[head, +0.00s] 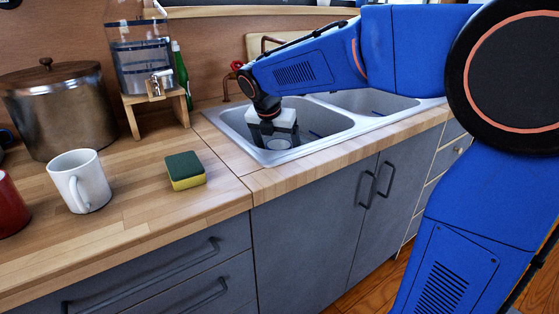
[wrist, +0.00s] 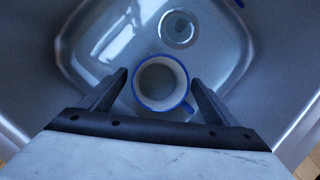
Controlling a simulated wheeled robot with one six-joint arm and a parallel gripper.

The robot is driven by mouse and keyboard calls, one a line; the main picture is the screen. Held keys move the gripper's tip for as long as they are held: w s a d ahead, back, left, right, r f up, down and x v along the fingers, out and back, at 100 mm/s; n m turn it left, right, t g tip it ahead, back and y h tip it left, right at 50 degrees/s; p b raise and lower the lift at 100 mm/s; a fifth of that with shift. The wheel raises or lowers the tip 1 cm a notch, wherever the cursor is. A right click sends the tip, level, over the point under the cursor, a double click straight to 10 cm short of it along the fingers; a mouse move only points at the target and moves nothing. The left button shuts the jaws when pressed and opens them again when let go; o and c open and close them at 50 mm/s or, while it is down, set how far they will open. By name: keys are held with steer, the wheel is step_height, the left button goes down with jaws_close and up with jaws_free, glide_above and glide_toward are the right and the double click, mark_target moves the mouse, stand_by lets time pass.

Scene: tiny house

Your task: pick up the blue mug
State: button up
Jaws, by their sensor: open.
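The blue mug (wrist: 140,99) stands in the sink basin in the wrist view, seen from above. It has a blue rim and handle and a pale inside. My gripper (wrist: 160,78) is open, with one finger to the left of the mug and one to the right. The handle points to the lower right, close to the right finger. In the head view my gripper (head: 274,136) reaches down into the left basin. It hides most of what lies below it there. I cannot tell how far the fingertips are above the basin floor.
The metal sink (head: 330,132) has walls around the gripper, and a drain (wrist: 179,28) lies beyond the mug. On the counter are a sponge (head: 185,170), a white mug (head: 82,182), a red mug (head: 9,207), a pot (head: 62,112) and a dispenser (head: 143,55).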

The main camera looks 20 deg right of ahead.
steer(key=shift+w+d+f, duration=0.1)
steer(key=shift+f, duration=0.3)
steer(key=c, duration=1.4)
steer(key=shift+o, duration=0.2)
steer(key=shift+r, duration=0.1)
